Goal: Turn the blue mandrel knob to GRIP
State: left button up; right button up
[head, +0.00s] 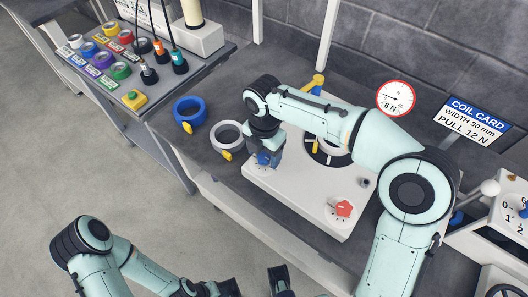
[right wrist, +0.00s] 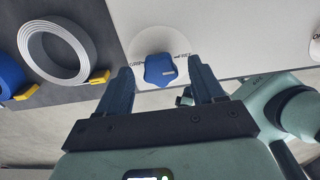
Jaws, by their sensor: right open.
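The blue mandrel knob (right wrist: 160,70) sits on a round white dial on the pale machine panel. Lettering reads GRIP at the dial's left and what looks like REL at its right in the right wrist view; which one the knob points to I cannot tell. My right gripper (right wrist: 162,78) is open, with one dark finger on each side of the knob. Contact with the knob is not clear. In the head view the knob (head: 264,158) is partly hidden by my right gripper (head: 262,153). My left gripper (head: 254,286) is at the bottom edge, partly cut off.
A white strip coil (head: 226,136) and a blue coil (head: 187,112) lie left of the panel (head: 300,198). A red knob (head: 343,208) is on the panel's near right. A gauge (head: 395,98) and coil card (head: 470,122) stand behind. Coloured rolls fill the left bench.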

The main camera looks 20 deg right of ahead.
jog(key=c, duration=1.1)
jog(key=shift+o, duration=0.2)
